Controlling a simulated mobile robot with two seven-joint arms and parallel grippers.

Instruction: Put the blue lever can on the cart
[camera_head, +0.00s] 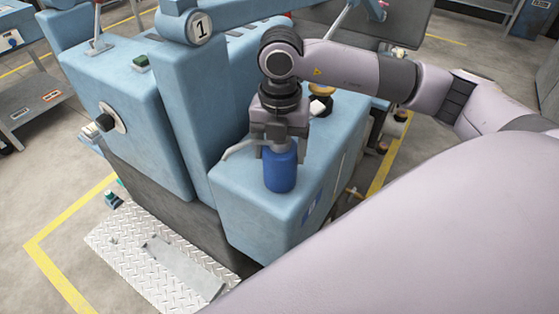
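The blue lever can (281,171) stands upright on the top of the light blue machine's front block (255,208). Its thin pale spout or lever sticks out to the left near its top. My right gripper (281,143) points down over the can, with its fingers at the can's upper part; the can's top is hidden by them. The fingers appear to be around the can's top, but I cannot tell whether they are closed on it. My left gripper is not in view. A grey cart-like shelf unit (42,108) stands at the left edge; I cannot tell if it is the task's cart.
The machine's tall blue column (190,110) with a "1" plate stands left of my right gripper. A metal tread plate (150,255) lies on the floor, with yellow lines and open floor at the left.

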